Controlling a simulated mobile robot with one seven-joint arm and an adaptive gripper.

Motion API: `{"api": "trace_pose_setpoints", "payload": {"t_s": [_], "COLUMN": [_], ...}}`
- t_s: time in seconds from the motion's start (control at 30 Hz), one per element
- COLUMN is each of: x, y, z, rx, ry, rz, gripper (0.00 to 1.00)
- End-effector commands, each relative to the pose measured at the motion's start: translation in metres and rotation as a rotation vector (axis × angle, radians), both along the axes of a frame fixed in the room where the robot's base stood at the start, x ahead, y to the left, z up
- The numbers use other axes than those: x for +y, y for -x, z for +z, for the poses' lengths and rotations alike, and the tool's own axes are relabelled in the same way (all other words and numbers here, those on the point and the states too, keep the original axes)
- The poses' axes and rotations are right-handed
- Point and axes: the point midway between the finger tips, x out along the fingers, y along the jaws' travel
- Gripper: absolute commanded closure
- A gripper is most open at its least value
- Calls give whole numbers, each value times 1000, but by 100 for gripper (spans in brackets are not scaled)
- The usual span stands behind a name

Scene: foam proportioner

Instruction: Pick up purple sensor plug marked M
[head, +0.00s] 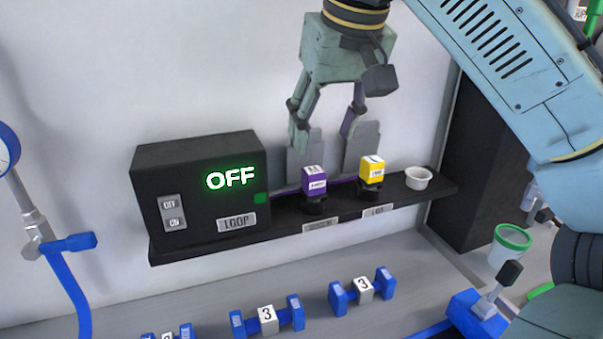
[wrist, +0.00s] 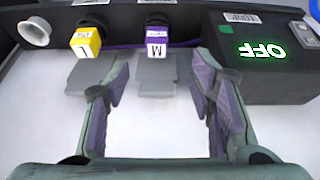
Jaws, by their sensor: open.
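The purple sensor plug (head: 314,181) stands upright in a black socket on the dark shelf, left of the yellow plug. In the wrist view the purple plug (wrist: 157,44) shows a white label marked M and lies beyond the fingertips, roughly between their lines. My gripper (head: 326,131) is open and empty, above the shelf in the head view. In the wrist view its two fingers (wrist: 160,88) are spread wide, with nothing between them but the white wall and part of a grey plate. The fingers are apart from the plug.
A yellow plug (head: 371,171) stands close to the right of the purple one, with a small white cup (head: 418,178) farther right. The black LOOP box (head: 200,190), showing OFF, stands to the left. Grey plates (head: 362,148) rise behind the plugs. Blue valves (head: 268,320) lie below the shelf (head: 300,228).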

Motion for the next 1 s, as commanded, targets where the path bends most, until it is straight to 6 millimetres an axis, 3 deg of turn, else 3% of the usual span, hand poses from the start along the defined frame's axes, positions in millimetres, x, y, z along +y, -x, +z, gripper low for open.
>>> {"api": "trace_pose_setpoints", "payload": {"t_s": [0.3,0.57,0.8,1.0], "x": [4,6,11,12], "y": [-15,-24,-38,-41], "z": [-40,-58,-90,-98], "rx": [7,6,4,3], "ry": [5,4,3,2], "rz": [-6,-6,-6,-7], "gripper": [50,50,50,50]}}
